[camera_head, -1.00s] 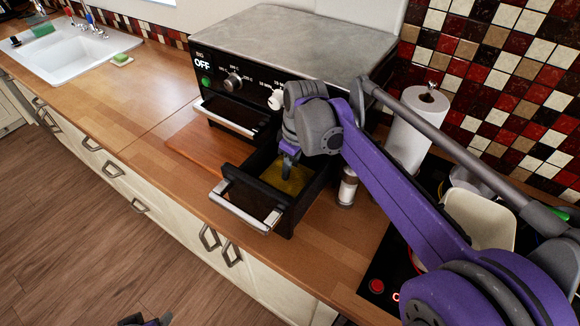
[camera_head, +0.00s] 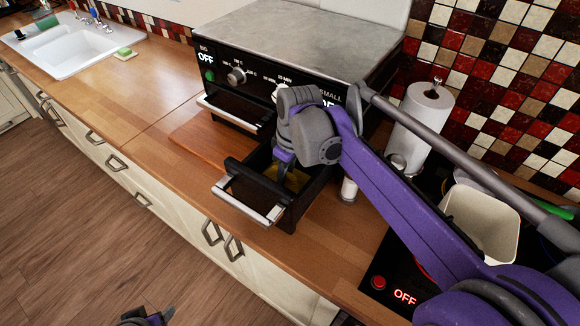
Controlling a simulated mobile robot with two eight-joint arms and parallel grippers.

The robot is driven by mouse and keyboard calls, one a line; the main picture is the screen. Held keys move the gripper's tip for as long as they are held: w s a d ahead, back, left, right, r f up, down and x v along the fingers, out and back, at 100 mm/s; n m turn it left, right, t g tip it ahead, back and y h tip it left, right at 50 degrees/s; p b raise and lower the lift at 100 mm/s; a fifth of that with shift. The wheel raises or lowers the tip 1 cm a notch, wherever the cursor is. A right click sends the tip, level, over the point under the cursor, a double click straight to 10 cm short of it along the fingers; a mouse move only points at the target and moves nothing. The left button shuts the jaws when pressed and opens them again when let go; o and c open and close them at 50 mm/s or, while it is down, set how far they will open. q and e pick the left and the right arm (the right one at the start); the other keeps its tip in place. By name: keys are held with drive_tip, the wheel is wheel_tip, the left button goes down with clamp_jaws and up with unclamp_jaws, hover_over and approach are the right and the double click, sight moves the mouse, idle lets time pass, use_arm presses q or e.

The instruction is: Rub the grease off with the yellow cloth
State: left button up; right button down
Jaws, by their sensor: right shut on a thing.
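My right gripper (camera_head: 284,168) reaches down into the pulled-out black drawer (camera_head: 240,193) of the oven (camera_head: 238,98). It is shut on the yellow cloth (camera_head: 296,179), which shows only as a yellow patch low inside the drawer. The gripper and drawer walls hide most of the cloth, and its fingertips are hard to make out. I cannot make out any grease. A small dark and purple part of my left gripper (camera_head: 147,319) shows at the bottom edge, away from the counter; its jaws cannot be judged.
A wooden board (camera_head: 200,141) lies left of the drawer. A shaker (camera_head: 348,190) and a paper towel roll (camera_head: 420,125) stand to the right. A cooktop (camera_head: 385,268) and a cream container (camera_head: 482,222) are farther right. The counter (camera_head: 120,110) toward the sink (camera_head: 70,48) is largely clear.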

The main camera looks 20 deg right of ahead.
drive_tip(key=shift+s+a, duration=0.4)
drive_tip(key=shift+a, duration=0.3)
drive_tip(key=shift+s+a, duration=0.4)
drive_tip(key=shift+a, duration=0.25)
drive_tip(key=shift+r, duration=0.15)
drive_tip(key=shift+r+p, duration=0.25)
drive_tip(key=shift+p, duration=0.1)
drive_tip(key=shift+w+d, duration=0.55)
drive_tip(key=shift+d, duration=0.4)
drive_tip(key=shift+w+d, duration=0.55)
drive_tip(key=shift+d, duration=0.35)
drive_tip(key=shift+w+d, duration=0.55)
drive_tip(key=shift+d, duration=0.4)
drive_tip(key=shift+f, duration=0.45)
